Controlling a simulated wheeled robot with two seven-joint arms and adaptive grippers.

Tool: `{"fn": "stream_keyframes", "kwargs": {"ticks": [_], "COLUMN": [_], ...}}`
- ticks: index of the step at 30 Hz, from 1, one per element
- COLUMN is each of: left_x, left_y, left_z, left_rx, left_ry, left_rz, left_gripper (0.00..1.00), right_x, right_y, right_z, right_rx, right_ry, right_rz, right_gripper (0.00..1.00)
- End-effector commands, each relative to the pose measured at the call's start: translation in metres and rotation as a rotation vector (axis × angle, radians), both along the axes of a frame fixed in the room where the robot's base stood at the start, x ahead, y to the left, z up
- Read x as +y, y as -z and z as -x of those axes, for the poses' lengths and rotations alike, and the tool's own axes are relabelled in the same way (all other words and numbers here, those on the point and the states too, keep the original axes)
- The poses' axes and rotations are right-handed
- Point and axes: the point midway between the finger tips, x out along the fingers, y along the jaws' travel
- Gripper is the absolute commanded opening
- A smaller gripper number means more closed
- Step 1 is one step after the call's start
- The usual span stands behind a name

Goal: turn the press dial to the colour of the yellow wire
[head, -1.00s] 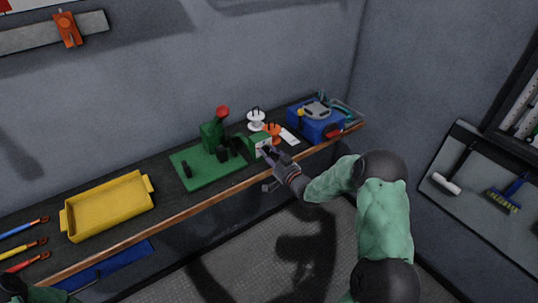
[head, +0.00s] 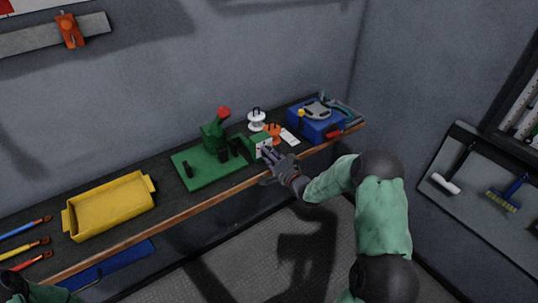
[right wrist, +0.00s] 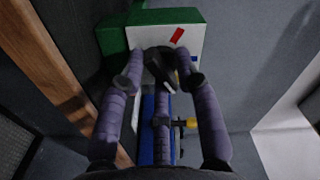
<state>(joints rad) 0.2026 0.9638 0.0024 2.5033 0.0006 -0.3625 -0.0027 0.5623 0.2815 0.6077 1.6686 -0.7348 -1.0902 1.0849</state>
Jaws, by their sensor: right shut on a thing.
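The press (head: 212,135) is green with a red ball on its lever and stands on a green base. At its right is a green box (head: 260,141) with a white face. In the right wrist view the white face (right wrist: 151,40) carries red, blue and yellow marks and a black dial (right wrist: 158,62) with a white line on it, pointing down toward the lower right. My right gripper (right wrist: 160,76) is shut on the dial, its fingers around it; it also shows in the head view (head: 266,156). The yellow wire (head: 22,250) lies at the far left, between a blue and a red one. My left gripper is outside the head view.
A yellow tray (head: 108,207) sits left of the press. White and orange spools (head: 256,120), a white card (head: 289,137) and a blue box (head: 315,125) stand close to the right of the dial box. The wooden shelf edge (head: 200,208) runs in front.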

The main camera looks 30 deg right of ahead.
Motion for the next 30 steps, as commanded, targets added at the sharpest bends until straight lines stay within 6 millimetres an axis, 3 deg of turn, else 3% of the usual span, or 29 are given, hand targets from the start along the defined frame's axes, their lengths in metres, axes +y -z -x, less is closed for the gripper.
{"fn": "stream_keyframes", "kwargs": {"ticks": [12, 13, 14, 30], "left_x": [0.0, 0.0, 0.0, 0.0], "left_y": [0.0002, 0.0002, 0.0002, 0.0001], "left_z": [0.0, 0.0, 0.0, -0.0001], "left_rx": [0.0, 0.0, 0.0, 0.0], "left_ry": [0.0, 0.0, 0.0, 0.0], "left_rz": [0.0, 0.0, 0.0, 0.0], "left_gripper": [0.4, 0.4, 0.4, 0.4], "right_x": [-0.0025, -0.0024, -0.0023, -0.0002], "right_y": [0.0057, 0.0058, 0.0059, 0.0026], "right_z": [0.0017, 0.0017, 0.0018, 0.0018], "right_rx": [0.013, 0.014, 0.013, 0.005], "right_ry": [0.008, 0.008, 0.008, 0.002], "right_rz": [-0.012, -0.012, -0.012, -0.008], "right_gripper": [0.0, 0.41, 0.44, 0.44]}}
